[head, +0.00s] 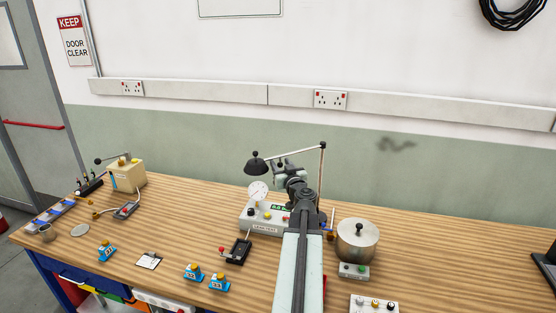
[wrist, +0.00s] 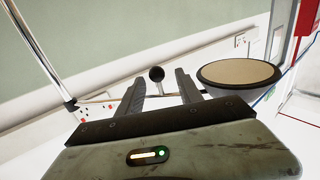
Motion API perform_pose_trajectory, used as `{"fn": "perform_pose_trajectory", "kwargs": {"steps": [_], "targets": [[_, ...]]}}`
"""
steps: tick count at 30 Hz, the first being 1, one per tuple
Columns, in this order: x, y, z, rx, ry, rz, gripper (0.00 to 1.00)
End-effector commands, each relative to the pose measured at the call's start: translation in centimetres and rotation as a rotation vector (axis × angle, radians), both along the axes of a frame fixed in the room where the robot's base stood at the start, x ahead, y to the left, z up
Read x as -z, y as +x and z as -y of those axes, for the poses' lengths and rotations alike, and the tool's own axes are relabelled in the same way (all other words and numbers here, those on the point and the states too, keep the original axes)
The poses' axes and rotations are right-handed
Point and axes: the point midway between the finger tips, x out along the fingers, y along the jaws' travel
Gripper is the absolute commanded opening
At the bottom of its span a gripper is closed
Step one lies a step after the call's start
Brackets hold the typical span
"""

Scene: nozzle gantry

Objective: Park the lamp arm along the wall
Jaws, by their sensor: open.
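The lamp arm (head: 293,151) is a thin pale rod that runs left from the top of an upright post (head: 321,180) and stands out over the bench. A black lamp shade (head: 256,163) hangs at its left end. In the wrist view the shade's tan open face (wrist: 238,72) is at the right and the post (wrist: 42,55) at the left. A black ball knob (wrist: 156,74) on a short stem shows at the rod, between my fingers. My gripper (head: 279,166) is open just below the rod; whether a finger touches the knob I cannot tell.
Below the shade stands a white gauge box (head: 251,217). A steel pot (head: 357,240) is right of the post. Several small devices lie on the bench (head: 440,262) at left and front. The wall (head: 430,170) behind the post is bare, with trunking (head: 420,108) above.

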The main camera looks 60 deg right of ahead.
Motion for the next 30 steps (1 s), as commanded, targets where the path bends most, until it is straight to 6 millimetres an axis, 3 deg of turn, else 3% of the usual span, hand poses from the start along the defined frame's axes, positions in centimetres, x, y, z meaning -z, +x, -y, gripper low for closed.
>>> {"fn": "perform_pose_trajectory", "kwargs": {"steps": [6, 15, 20, 30], "targets": [[0.0, 3.1, 2.9, 0.001, 0.000, 0.000, 0.43], [0.0, 3.5, 3.2, 0.003, 0.000, 0.000, 0.43], [0.0, 3.4, 3.2, 0.003, 0.000, 0.000, 0.00], [0.0, 3.4, 3.3, 0.003, 0.000, 0.000, 0.00]]}}
